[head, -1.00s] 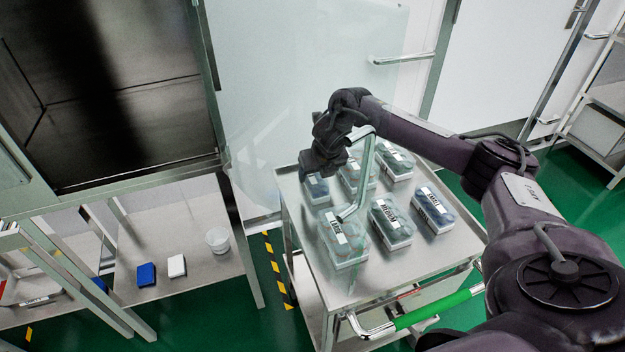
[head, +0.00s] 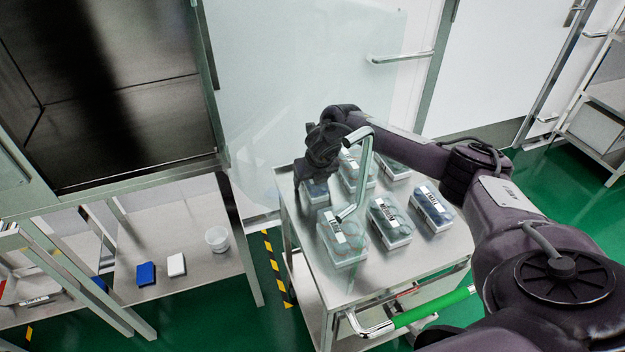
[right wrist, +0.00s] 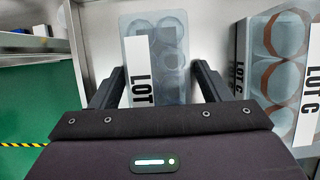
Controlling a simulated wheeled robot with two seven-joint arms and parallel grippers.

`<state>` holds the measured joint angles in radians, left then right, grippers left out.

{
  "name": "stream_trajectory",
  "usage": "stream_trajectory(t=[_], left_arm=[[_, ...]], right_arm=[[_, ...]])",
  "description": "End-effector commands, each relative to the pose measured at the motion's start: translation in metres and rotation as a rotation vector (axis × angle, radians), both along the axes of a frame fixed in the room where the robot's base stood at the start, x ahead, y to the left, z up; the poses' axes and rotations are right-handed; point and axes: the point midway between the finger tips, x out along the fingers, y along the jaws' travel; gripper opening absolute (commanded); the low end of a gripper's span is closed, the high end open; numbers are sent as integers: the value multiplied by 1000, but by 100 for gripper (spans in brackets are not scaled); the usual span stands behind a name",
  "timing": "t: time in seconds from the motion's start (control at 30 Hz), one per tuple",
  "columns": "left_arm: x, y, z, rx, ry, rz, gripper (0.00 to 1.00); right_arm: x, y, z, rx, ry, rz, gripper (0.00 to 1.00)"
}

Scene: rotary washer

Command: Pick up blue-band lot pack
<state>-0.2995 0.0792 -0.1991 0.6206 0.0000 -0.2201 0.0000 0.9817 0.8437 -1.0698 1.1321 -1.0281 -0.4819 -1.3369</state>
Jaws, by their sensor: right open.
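Several clear lot packs with white labels stand on a steel trolley. My right gripper (head: 304,177) is above the back-left pack (head: 316,192) in the head view. In the right wrist view this pack (right wrist: 172,65) shows bluish-grey round contents and a label reading "LOT", the rest hidden by my gripper. The open fingers (right wrist: 158,78) lie one on each side of it, with a gap visible on the right. I cannot tell how high they are above the trolley top. My left gripper is not in view.
A pack with brown rings, labelled "LOT C" (right wrist: 272,70), stands right of the fingers. Other packs stand nearby, including the front-left one (head: 343,240). The trolley (head: 375,278) has a raised left edge. A glass door (head: 300,90) with a bent handle (head: 361,180) stands close to my arm.

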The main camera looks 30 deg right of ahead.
Motion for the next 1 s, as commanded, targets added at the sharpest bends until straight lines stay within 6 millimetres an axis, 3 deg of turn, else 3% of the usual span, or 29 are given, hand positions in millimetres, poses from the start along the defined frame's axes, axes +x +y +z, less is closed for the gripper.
stream_trajectory(t=[0.1,0.47,0.77,1.0], left_arm=[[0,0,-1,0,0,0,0],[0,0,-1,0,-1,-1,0],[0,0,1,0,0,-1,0],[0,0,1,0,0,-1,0]], right_arm=[[0,0,-2,0,0,0,68],[0,0,-1,0,1,0,20],[0,0,1,0,0,0,19],[1,0,25,1,-4,1,19]])
